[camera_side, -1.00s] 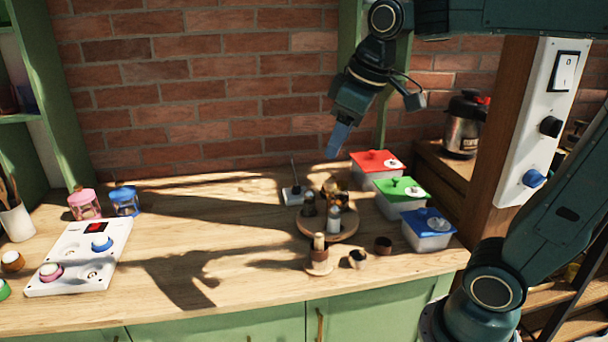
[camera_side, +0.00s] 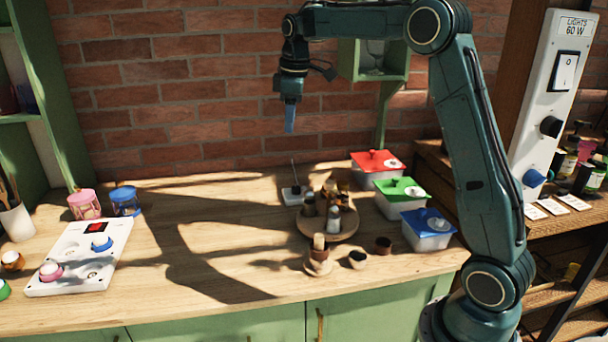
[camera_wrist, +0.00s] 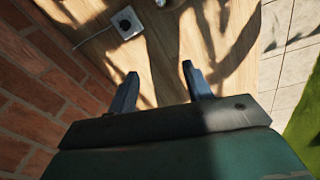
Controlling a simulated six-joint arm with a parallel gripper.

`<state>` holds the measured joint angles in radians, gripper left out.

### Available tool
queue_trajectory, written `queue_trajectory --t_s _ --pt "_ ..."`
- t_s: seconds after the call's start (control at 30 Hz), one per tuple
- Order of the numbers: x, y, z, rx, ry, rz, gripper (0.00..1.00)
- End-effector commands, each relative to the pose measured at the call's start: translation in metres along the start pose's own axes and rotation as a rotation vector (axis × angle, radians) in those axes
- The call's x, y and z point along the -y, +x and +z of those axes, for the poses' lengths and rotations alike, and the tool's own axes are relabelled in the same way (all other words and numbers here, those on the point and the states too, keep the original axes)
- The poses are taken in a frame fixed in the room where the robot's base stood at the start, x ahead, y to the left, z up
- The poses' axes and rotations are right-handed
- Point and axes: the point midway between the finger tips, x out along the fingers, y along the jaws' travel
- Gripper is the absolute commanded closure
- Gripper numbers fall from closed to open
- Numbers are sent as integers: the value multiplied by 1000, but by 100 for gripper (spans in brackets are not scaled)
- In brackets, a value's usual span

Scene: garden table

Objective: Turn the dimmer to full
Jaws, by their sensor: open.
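A white light panel (camera_side: 541,97) is fixed to the wooden post at the right, labelled "LIGHTS 60 W". It has a rocker switch (camera_side: 565,71) at the top, a black knob (camera_side: 551,126) below it, and a blue knob (camera_side: 534,178) near the bottom. I cannot tell which knob is the dimmer. My gripper (camera_side: 290,118) hangs pointing down above the back of the table, far left of the panel. In the wrist view its two fingers (camera_wrist: 160,84) are apart with nothing between them. The panel is out of the wrist view.
A white board with knobs (camera_side: 82,256) lies at the left. A round wooden tray (camera_side: 328,232) holds small jars. Containers with red (camera_side: 377,161), green (camera_side: 402,190) and blue (camera_side: 428,222) lids stand at the right. A small socket box (camera_wrist: 127,23) is at the back.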

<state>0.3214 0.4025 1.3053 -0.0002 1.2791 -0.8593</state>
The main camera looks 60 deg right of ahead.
Motion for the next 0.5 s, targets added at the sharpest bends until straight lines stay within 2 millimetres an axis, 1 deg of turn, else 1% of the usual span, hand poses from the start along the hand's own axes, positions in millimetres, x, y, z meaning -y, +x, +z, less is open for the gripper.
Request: queue_trajectory --t_s 0.03,0.1,0.27,0.5 --pt "-12 10 -2 10 -14 -9 50" --pt "-26 22 -3 21 -38 -20 50" --pt "-56 52 -3 43 -93 -46 50" --pt "-96 100 4 70 -176 -90 50"
